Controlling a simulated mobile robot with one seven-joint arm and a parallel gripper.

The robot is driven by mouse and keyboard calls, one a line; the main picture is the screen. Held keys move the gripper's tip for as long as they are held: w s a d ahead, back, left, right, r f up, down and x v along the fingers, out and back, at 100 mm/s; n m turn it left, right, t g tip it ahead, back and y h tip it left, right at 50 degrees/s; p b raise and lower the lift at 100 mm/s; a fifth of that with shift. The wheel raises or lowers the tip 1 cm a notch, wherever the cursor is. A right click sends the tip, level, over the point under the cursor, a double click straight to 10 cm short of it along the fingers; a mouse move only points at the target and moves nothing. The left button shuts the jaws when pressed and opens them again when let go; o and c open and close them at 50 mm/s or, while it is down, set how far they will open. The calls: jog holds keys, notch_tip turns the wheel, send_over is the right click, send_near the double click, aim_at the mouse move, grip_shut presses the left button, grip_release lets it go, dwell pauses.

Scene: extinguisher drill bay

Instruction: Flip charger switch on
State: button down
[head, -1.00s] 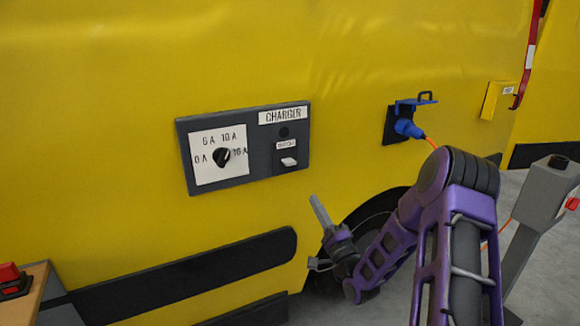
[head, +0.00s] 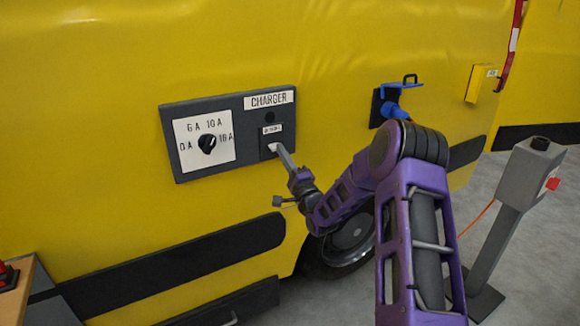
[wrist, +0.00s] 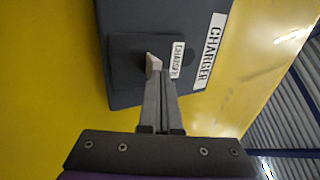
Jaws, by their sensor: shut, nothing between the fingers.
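The dark charger panel (head: 183,171) is mounted on the yellow vehicle side, with a white dial plate (head: 188,155) and black knob (head: 207,142) on its left. The small white charger switch (head: 272,147) is at the panel's lower right, under a small label. In the wrist view the switch (wrist: 154,62) shows just beyond the fingertips. My gripper (head: 281,148) is shut and empty, its tips at the switch; it also shows in the wrist view (wrist: 157,75). The tips look to be touching or almost touching the switch, and partly cover it.
A blue plug and socket (head: 395,110) sit on the vehicle to the right of the panel. A grey post (head: 520,180) stands on the floor at right. A wooden table edge (head: 30,290) with a red item is at lower left.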

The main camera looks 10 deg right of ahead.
jog(key=shift+w+a+r, duration=0.15)
jog(key=shift+w+r, duration=0.1)
jog(key=shift+w, duration=0.2)
jog(key=shift+w+r+g+p, duration=0.2)
jog(key=shift+r+g+p, duration=0.1)
jog(key=shift+r+p, duration=0.2)
jog(key=shift+f, duration=0.3)
jog(key=shift+s+f+b, duration=0.1)
jog(key=shift+b, duration=0.2)
